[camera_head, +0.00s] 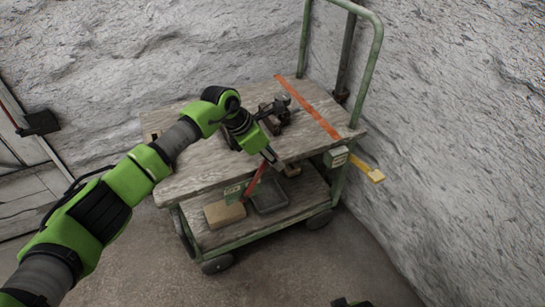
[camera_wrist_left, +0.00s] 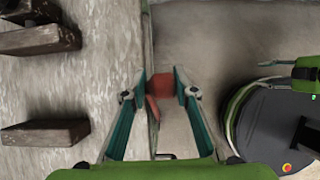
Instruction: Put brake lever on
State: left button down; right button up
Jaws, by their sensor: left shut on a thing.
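The red brake lever (camera_head: 256,181) is on the front side of the cart, below the edge of its wooden top, and slants up to the right. In the left wrist view its red end (camera_wrist_left: 188,90) shows at the fingers. My left gripper (camera_head: 276,163) reaches down over the front edge of the top and is shut on the lever's upper end. Its two teal fingers (camera_wrist_left: 161,85) stay apart around it. The exact contact is partly hidden.
The cart's wooden top (camera_head: 190,178) carries dark blocks or fittings (camera_head: 275,112) and a red stripe (camera_head: 309,108). A yellow lever (camera_head: 373,174) sticks out at the right. The lower shelf holds a tan block (camera_head: 224,213) and a grey tray (camera_head: 268,197). Rough walls stand behind and right.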

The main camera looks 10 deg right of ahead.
pick_arm(q)
jog(key=c, duration=1.9)
grip_release()
jog(key=shift+s+d+f, duration=0.25)
jog(key=shift+s+f, duration=0.05)
jog(key=shift+s, duration=0.1)
jog(key=shift+o, duration=0.9)
jog(key=shift+d, duration=0.1)
jog(key=shift+w+r, duration=0.15)
jog(key=shift+w+a+r, duration=0.1)
jog(key=shift+a+r, duration=0.2)
jog(key=v, duration=1.1)
jog(key=shift+r, duration=0.1)
